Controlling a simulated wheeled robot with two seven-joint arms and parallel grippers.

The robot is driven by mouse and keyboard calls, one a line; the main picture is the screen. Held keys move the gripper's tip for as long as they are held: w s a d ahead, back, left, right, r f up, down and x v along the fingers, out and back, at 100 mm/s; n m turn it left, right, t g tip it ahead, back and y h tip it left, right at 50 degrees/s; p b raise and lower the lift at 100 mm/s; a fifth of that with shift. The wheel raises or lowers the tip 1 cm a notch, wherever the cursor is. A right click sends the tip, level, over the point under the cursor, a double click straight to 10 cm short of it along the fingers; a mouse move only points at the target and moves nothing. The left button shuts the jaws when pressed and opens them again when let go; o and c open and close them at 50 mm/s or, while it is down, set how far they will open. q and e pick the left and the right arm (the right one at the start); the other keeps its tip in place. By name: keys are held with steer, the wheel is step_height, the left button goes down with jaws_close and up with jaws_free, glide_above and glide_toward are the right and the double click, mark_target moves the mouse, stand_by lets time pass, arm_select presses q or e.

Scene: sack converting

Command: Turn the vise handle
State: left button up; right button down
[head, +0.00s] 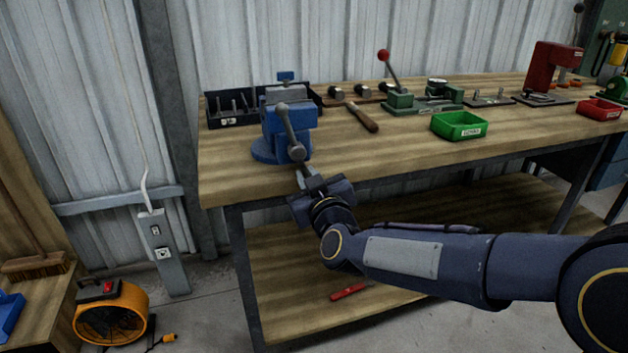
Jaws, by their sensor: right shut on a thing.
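The blue vise (276,145) stands on the left end of the wooden workbench, near its front edge. Its grey handle (289,128) is a bar with a rounded knob at the upper end, and it slants down to the right across the vise's front. My right gripper (307,178) is at the lower end of the handle, in front of the bench edge, and is shut on it. The fingertips are small here and partly hidden by the gripper body. My left gripper is not in view.
The workbench (400,150) carries a black tool tray (232,118), a wooden-handled tool (362,117), a green press with a red-knobbed lever (400,99) and a green bin (458,125). A red object (348,292) lies on the lower shelf. An orange fan (112,312) stands at lower left.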

steer(key=shift+s+a+r+m+b, duration=0.1)
steer(key=shift+s+a+m+b, duration=0.15)
steer(key=shift+a+m, duration=0.85)
steer(key=shift+s+a+f+m+b, duration=0.1)
steer(key=shift+s+a+m+b, duration=0.15)
steer(key=shift+m, duration=1.8)
steer(key=shift+s+a+r+m+b, duration=0.15)
steer(key=shift+a+m+b, duration=0.3)
steer(key=shift+m, duration=1.1)
steer(key=shift+a, duration=0.15)
steer(key=c, duration=1.4)
jaws_free()
steer(key=shift+c, duration=0.2)
steer(key=p+v, duration=0.1)
steer(key=v, duration=0.7)
